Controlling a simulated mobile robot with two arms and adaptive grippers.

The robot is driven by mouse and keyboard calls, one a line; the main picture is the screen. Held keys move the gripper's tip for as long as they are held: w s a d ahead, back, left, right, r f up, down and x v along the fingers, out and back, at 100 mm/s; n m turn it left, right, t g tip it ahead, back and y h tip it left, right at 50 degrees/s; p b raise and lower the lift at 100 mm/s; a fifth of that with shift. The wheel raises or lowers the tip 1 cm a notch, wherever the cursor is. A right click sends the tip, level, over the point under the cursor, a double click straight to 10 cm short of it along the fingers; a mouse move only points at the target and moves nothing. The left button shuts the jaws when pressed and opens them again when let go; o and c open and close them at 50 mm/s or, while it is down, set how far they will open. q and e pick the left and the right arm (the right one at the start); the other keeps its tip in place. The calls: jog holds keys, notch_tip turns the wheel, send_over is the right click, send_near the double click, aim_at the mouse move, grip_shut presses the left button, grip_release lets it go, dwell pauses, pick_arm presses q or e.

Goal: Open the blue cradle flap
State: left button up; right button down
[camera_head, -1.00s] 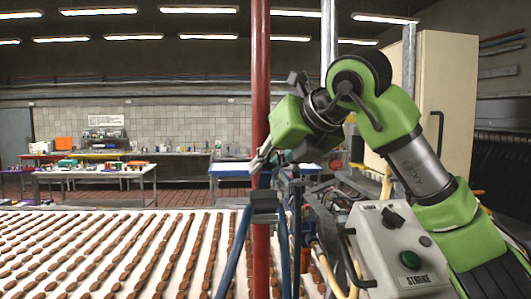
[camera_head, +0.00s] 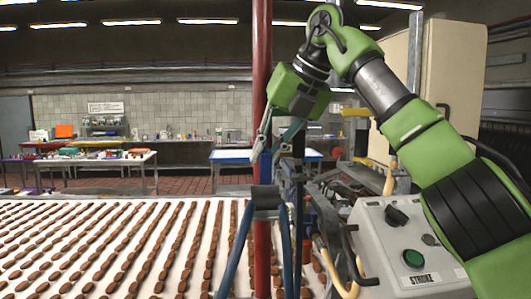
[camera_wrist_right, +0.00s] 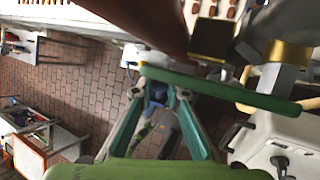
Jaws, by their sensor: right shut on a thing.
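My right gripper (camera_head: 267,155) comes from the upper right and points down, beside the red post and above a grey block on blue legs. In the right wrist view its two teal fingers (camera_wrist_right: 160,92) slant in toward each other, with a small blue patch between the tips. A green bar (camera_wrist_right: 220,90) crosses at the fingertips. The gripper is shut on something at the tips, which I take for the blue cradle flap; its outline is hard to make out. My left gripper is not in view.
The red post (camera_head: 262,100) stands close to the gripper. The grey block (camera_head: 266,197) is below. A control box (camera_head: 405,245) with a green button stands at the right. A white conveyor (camera_head: 20,205) with rows of brown biscuits fills the left. Work tables stand behind.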

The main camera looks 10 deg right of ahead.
jog(key=shift+w, duration=0.1)
dwell(0.5)
jog(key=c, duration=2)
grip_release()
jog(key=v, duration=0.7)
jog(key=shift+r, duration=0.15)
jog(key=shift+d, duration=0.15)
